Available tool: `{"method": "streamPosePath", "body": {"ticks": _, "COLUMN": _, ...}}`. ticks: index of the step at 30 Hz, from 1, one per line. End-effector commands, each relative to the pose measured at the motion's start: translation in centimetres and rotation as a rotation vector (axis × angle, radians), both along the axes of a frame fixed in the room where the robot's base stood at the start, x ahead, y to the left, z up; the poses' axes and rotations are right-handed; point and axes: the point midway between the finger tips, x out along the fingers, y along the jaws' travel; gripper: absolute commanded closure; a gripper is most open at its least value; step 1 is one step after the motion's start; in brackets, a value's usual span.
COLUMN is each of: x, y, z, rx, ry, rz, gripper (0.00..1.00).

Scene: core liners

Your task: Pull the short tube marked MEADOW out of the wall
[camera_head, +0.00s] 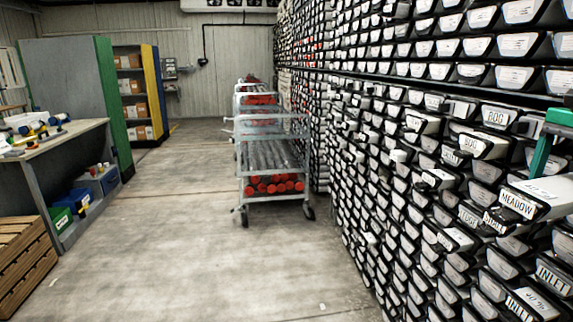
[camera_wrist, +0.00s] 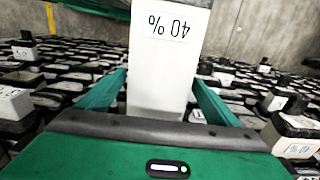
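The MEADOW tube (camera_head: 517,204) juts from the wall of tubes at the right of the head view, a white box-like piece with a dark-rimmed, labelled end. Its white upper face shows up close in the wrist view (camera_wrist: 160,70), with a "40 %" label upside down. In the head view, one green finger of my gripper comes down just above and behind this end. In the wrist view my gripper (camera_wrist: 161,85) has a green finger on each side of the tube, with the tips close to its sides. Whether they press on it is not clear.
Metal carts (camera_head: 272,128) stand along the wall. A workbench (camera_head: 60,140) and wooden crate (camera_head: 22,255) stand left. The floor between is clear.

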Motion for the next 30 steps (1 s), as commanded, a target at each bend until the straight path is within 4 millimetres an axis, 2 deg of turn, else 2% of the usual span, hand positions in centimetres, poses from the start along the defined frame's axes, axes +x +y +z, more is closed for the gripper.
{"method": "streamPosePath", "body": {"ticks": 1, "x": 0.0, "y": 0.0, "z": 0.0, "rx": 0.000, "ry": 0.000, "rz": 0.000, "gripper": 0.28}}
{"method": "streamPosePath", "body": {"ticks": 6, "x": 0.1, "y": 0.1, "z": 0.0, "rx": 0.000, "ry": 0.000, "rz": 0.003, "gripper": 0.68}}
{"method": "streamPosePath", "body": {"ticks": 9, "x": 0.1, "y": 0.1, "z": 0.1, "rx": -0.002, "ry": -0.002, "rz": 0.003, "gripper": 0.89}}
{"method": "streamPosePath", "body": {"ticks": 17, "x": 0.1, "y": 0.2, "z": 0.2, "rx": -0.003, "ry": -0.003, "rz": 0.005, "gripper": 0.89}}
{"method": "streamPosePath", "body": {"ticks": 30, "x": -0.1, "y": 2.6, "z": 0.3, "rx": -0.004, "ry": -0.005, "rz": 0.004, "gripper": 0.89}}
